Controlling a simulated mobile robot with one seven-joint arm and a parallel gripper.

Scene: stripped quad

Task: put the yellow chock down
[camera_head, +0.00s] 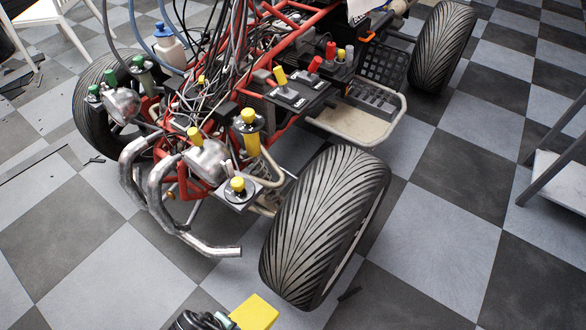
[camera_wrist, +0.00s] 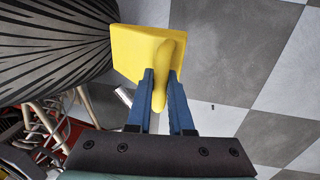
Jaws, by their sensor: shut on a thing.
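The yellow chock (camera_head: 254,312) shows at the bottom of the head view, in front of the near tyre. In the wrist view the chock (camera_wrist: 140,55) is a yellow block with a rounded handle. My gripper (camera_wrist: 162,85) has its two blue fingers on either side of that handle and is shut on it. In the head view my gripper (camera_head: 218,322) is a dark shape at the bottom edge, mostly cut off. Whether the chock touches the floor cannot be told.
The near tyre (camera_head: 325,225) of the red-framed quad (camera_head: 285,45) stands close to the chock, and also fills the upper left of the wrist view (camera_wrist: 50,45). Bent metal pipes (camera_head: 150,195) stick out from the quad. Checkered floor (camera_head: 430,270) is clear to the right. A grey stand (camera_head: 560,165) is at the right edge.

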